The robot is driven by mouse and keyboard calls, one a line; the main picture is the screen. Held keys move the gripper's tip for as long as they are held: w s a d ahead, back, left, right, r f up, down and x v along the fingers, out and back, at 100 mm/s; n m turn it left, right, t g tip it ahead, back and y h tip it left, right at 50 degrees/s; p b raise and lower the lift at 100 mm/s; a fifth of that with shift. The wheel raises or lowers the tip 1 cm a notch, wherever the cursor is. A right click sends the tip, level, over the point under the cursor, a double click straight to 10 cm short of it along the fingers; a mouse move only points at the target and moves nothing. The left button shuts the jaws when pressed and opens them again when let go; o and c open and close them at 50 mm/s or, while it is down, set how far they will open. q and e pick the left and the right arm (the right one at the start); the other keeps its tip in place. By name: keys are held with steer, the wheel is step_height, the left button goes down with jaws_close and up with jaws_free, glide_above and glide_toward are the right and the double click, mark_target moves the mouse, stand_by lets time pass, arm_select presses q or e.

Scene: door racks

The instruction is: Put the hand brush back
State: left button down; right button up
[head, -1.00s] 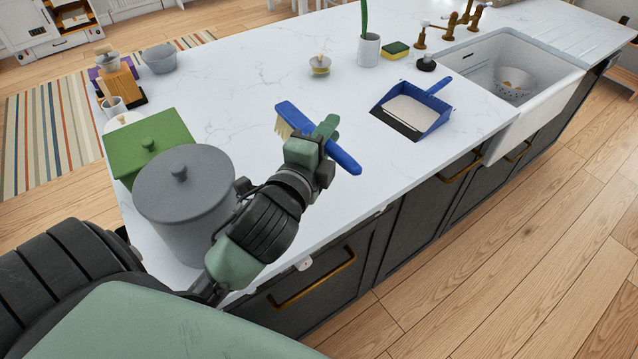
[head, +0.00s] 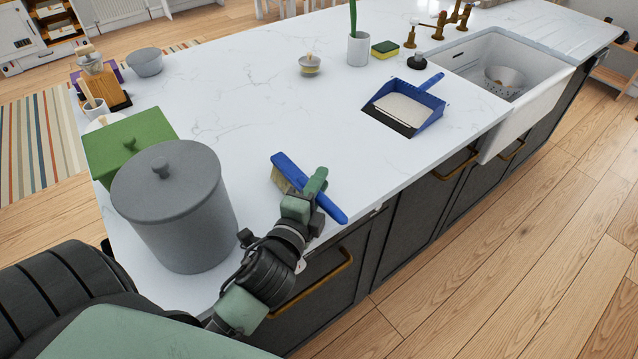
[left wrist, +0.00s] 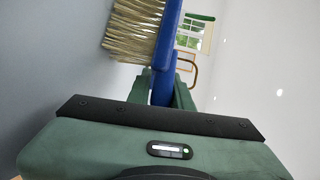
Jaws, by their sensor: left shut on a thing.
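The blue hand brush (head: 290,167) with tan bristles is held by my left gripper (head: 314,190) near the front edge of the white counter. The gripper is shut on its blue handle, and the bristles point down and left. In the left wrist view the bristles (left wrist: 137,27) and the blue back of the brush stand just past the gripper (left wrist: 165,88). A blue dustpan (head: 428,110) with pale contents lies on the counter to the right, apart from the brush. My right gripper does not show.
A large grey lidded pot (head: 180,220) and a green box (head: 125,143) stand left of the gripper. A small bowl (head: 310,66), a white vase (head: 358,50), a sponge (head: 384,49) and the sink (head: 540,90) are farther back. The counter's middle (head: 225,105) is clear.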

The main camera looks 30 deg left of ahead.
arm_select(q)
steer(key=shift+s+f+b, duration=0.15)
steer(key=shift+f+b, duration=0.2)
steer(key=shift+f, duration=0.35)
steer(key=c, duration=1.3)
jaws_free()
steer(key=shift+f, duration=0.1)
steer(key=shift+o, duration=0.2)
